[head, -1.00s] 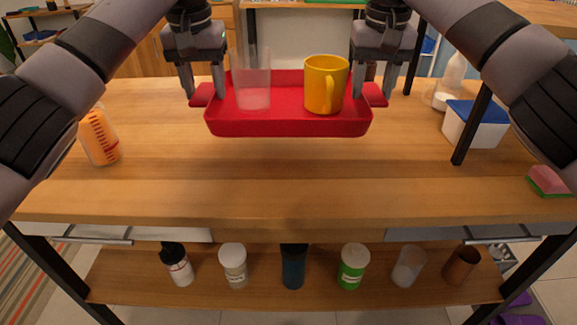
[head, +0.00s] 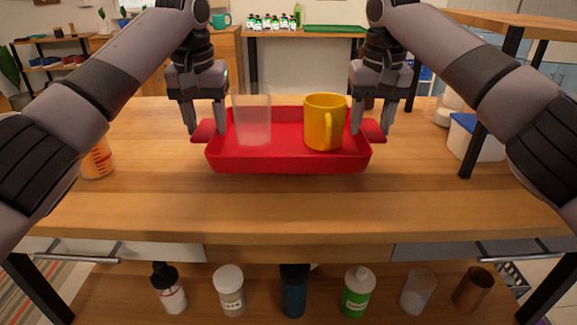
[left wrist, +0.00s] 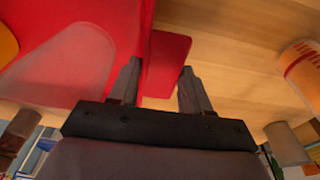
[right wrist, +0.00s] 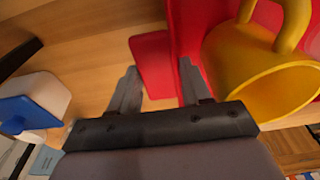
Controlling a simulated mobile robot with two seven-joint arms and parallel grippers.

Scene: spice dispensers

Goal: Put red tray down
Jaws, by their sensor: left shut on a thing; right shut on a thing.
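The red tray (head: 290,163) is level in the middle of the head view, over or on the wooden table; I cannot tell whether its bottom touches. It carries a clear cup (head: 252,120) on the left and a yellow mug (head: 325,122) on the right. My left gripper (head: 206,130) is shut on the tray's left handle, which also shows in the left wrist view (left wrist: 168,62). My right gripper (head: 373,130) is shut on the right handle, seen in the right wrist view (right wrist: 152,62). Both cups stand upright.
The wooden table (head: 290,208) is clear in front of the tray. An orange measuring cup (head: 97,160) stands at the left. A white box with a blue lid (head: 475,138) is at the right behind a dark post. Several bottles and jars stand on the lower shelf.

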